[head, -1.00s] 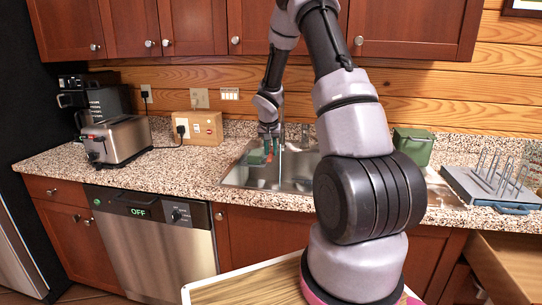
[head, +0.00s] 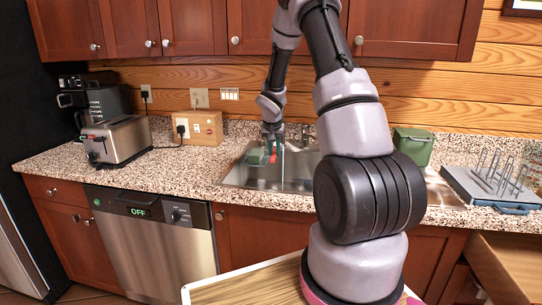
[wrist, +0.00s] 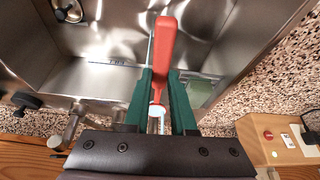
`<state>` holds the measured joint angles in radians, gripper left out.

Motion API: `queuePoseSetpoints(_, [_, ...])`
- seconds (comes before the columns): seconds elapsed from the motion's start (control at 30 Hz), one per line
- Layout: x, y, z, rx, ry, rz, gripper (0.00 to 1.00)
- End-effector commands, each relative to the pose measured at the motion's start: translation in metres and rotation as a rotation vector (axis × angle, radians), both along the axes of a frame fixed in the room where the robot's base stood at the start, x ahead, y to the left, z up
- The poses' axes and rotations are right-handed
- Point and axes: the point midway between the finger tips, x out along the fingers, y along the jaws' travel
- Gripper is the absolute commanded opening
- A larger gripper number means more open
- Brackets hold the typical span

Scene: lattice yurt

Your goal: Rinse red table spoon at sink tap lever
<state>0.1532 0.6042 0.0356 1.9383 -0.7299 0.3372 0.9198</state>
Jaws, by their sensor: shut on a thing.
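The red table spoon (wrist: 164,45) is held between the green fingers of my gripper (wrist: 161,82). Its red part points away from the wrist, over the metal sink basin (wrist: 110,35). In the head view the gripper (head: 266,157) is over the left part of the sink (head: 236,174), with a bit of the red spoon (head: 272,159) showing. The metal tap (wrist: 76,118) stands left of the gripper in the wrist view, with a dark-ended part (wrist: 25,100) farther left. A thin pale streak shows beside the gripper; I cannot tell whether it is water.
A toaster (head: 116,141) and a wooden socket box (head: 197,129) stand left of the sink. A green container (head: 412,147) and a grey rack (head: 490,182) are to the right. The counter (head: 185,165) between dishwasher and sink is clear.

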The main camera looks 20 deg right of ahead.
Motion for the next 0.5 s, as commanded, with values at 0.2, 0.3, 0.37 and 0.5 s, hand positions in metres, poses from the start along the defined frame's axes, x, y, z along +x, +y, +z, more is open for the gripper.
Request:
queuePoseSetpoints(0.2, [-0.018,0.001,0.001,0.0,0.0,0.001,0.0])
queuePoseSetpoints(0.3, [-0.026,0.002,0.0,0.0,0.0,0.001,0.0])
queuePoseSetpoints(0.37, [-0.031,0.002,0.0,0.0,0.0,0.001,0.0])
queuePoseSetpoints(0.5, [-0.042,0.002,0.001,0.0,0.0,0.001,0.0])
